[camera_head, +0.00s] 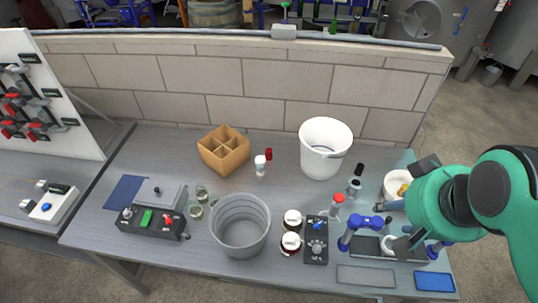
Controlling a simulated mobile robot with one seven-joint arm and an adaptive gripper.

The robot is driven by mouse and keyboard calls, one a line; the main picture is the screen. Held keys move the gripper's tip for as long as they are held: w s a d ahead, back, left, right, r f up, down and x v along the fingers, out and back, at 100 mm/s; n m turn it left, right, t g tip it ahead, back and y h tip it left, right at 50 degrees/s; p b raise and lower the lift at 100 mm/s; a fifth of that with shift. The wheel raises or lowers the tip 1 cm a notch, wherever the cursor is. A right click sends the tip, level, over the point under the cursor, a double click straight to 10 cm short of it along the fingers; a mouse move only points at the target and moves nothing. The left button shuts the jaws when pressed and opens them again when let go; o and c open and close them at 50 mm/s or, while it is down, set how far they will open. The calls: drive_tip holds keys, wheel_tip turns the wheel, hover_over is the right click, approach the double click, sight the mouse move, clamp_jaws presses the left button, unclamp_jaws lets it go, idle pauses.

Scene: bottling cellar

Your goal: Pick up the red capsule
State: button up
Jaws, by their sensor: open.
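The red capsule (268,153) is a small red piece standing on the grey workbench, just right of the brown divided box and behind a small white bottle. My gripper (396,224) is at the right side of the bench, at the end of my green arm. It is open and well away from the capsule, to its right and nearer the front. My wrist hides part of the gripper, and its fingers are hard to make out.
A white bucket (325,150) stands right of the capsule. The brown divided box (224,150) is to its left, the small white bottle (260,168) in front. A grey bucket (240,226), dark jars (292,220) and a blue-handled device (347,236) crowd the front. A block wall closes the back.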

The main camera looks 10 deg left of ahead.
drive_tip(key=shift+w+r, duration=0.1)
drive_tip(key=w+a+r+n+g+p, duration=0.1)
drive_tip(key=w+a+n, duration=0.25)
drive_tip(key=w, duration=0.55)
drive_tip(key=w+a+r+n+p, duration=0.1)
drive_tip(key=w+a+n, duration=0.1)
drive_tip(key=w+n, duration=0.45)
drive_tip(key=w+a+r+n+g+p, duration=0.1)
drive_tip(key=w+a+r+n, duration=0.15)
drive_tip(key=w, duration=0.75)
drive_tip(key=w+a+f+n+g+p, duration=0.1)
drive_tip(key=w+a+f+n, duration=0.25)
drive_tip(key=w, duration=0.35)
drive_tip(key=w+a+f+n+p, duration=0.1)
drive_tip(key=w+a+f+n, duration=0.2)
drive_tip(key=w+a+f, duration=0.3)
drive_tip(key=w+a+f+n+g, duration=0.1)
drive_tip(key=w+a+f+n, duration=0.3)
drive_tip(key=f, duration=0.4)
drive_tip(key=w+a+f+n+p, duration=0.1)
drive_tip(key=w+a+f+n, duration=0.3)
drive_tip(key=f, duration=0.5)
drive_tip(key=w+a+f+n+g+p, duration=0.1)
drive_tip(key=w+a+f+n, duration=0.3)
drive_tip(key=w+a+f, duration=0.3)
wheel_tip(320, 180, down, 2)
drive_tip(key=shift+w+a+f+n+g, duration=0.2)
drive_tip(key=shift+a+n+g, duration=0.1)
drive_tip(key=shift+n, duration=0.1)
drive_tip(key=shift+s, duration=0.1)
